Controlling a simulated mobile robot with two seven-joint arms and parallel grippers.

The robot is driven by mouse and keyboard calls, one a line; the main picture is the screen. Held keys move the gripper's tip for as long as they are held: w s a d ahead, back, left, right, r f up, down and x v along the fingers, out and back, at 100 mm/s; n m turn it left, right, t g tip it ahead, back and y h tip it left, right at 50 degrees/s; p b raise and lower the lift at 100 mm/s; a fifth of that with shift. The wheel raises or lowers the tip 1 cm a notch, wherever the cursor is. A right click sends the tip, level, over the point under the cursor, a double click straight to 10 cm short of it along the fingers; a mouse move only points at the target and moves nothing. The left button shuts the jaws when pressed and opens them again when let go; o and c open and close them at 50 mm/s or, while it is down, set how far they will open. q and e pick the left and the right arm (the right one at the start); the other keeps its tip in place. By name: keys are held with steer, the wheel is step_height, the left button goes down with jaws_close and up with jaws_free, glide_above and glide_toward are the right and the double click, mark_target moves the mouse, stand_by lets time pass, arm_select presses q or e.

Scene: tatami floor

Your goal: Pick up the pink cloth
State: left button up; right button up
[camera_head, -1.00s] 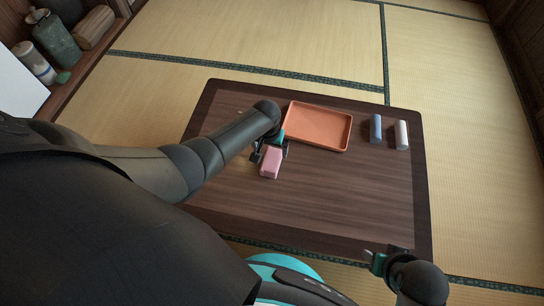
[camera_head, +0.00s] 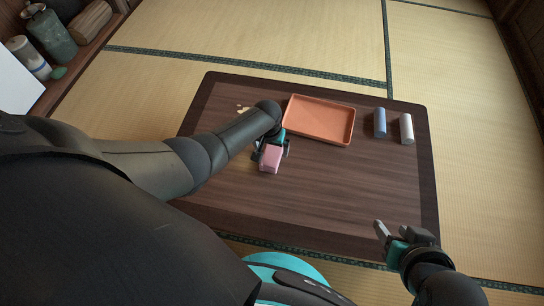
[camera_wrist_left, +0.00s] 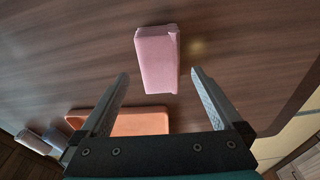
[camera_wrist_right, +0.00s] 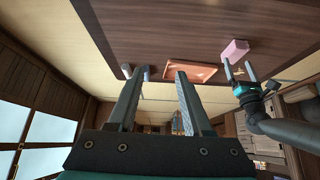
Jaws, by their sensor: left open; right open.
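The pink cloth (camera_head: 269,159) is a folded, block-like bundle lying on the dark wooden table. In the left wrist view the pink cloth (camera_wrist_left: 157,58) lies just beyond and between the fingertips. My left gripper (camera_wrist_left: 158,80) is open and empty, with its fingers pointing at the cloth; in the head view the left gripper (camera_head: 270,153) is right at the cloth. My right gripper (camera_head: 382,228) is open and empty near the table's front right corner. The right wrist view also shows the cloth (camera_wrist_right: 234,50) near the left gripper's fingers.
An orange tray (camera_head: 318,120) sits at the back of the table (camera_head: 340,185), behind the cloth. The table's front right is bare. A shelf with bottles (camera_head: 50,35) stands far left.

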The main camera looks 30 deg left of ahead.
mark_target(272, 154)
arm_select(q)
steer(key=shift+w+f+b, duration=0.1)
steer(key=shift+f+b, duration=0.5)
steer(key=shift+f, duration=0.05)
steer(key=shift+w+f+b, duration=0.15)
steer(key=shift+f+b, duration=0.45)
steer(key=shift+b, duration=0.1)
steer(key=shift+w+f+b, duration=0.1)
steer(key=shift+f+b, duration=0.55)
steer(key=shift+f, duration=0.05)
steer(key=shift+f+b, duration=0.4)
steer(key=shift+f, duration=0.05)
arm_select(e)
steer(key=w+a+r+t+y, duration=0.2)
steer(key=a+t+y, duration=0.2)
steer(key=a+t, duration=0.4)
steer(key=shift+w+a+r+y, duration=0.15)
steer(key=shift+w+r+y, duration=0.15)
steer(key=shift+w, duration=0.05)
arm_select(q)
steer(key=c, duration=1.3)
steer(key=shift+r, duration=0.15)
arm_select(e)
steer(key=shift+w, duration=0.1)
